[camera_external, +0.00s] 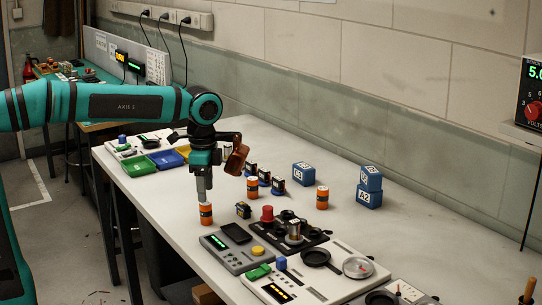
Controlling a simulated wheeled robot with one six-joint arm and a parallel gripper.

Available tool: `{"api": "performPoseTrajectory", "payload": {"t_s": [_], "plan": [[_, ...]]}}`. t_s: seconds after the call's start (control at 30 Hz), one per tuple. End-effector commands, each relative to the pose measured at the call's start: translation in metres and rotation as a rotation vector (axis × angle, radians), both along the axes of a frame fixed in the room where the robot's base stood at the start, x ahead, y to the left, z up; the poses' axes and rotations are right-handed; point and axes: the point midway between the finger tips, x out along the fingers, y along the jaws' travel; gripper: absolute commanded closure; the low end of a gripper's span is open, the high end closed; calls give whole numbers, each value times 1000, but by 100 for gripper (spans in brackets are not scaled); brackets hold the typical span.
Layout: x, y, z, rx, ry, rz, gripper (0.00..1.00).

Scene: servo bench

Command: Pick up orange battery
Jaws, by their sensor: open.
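Several orange cylinders with a dark band, which look like the orange batteries, stand upright on the white bench. One orange battery (206,215) is near the front edge, directly below my gripper (203,198). A second orange battery (252,187) stands to the right and farther back, and a third (322,198) farther right. My gripper points straight down and is open. Its fingertips are at or just above the top of the front battery; whether they touch it is hard to tell.
Blue boxes (368,183) are stacked at the back right. Coloured trays (139,166) are at the left.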

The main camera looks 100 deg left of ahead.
Motion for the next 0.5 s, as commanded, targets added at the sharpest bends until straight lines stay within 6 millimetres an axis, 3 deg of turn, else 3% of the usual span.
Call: {"api": "performPoseTrajectory", "payload": {"t_s": [0.5], "plan": [[-1, -3, -40, -1, 1, 0, 45]]}}
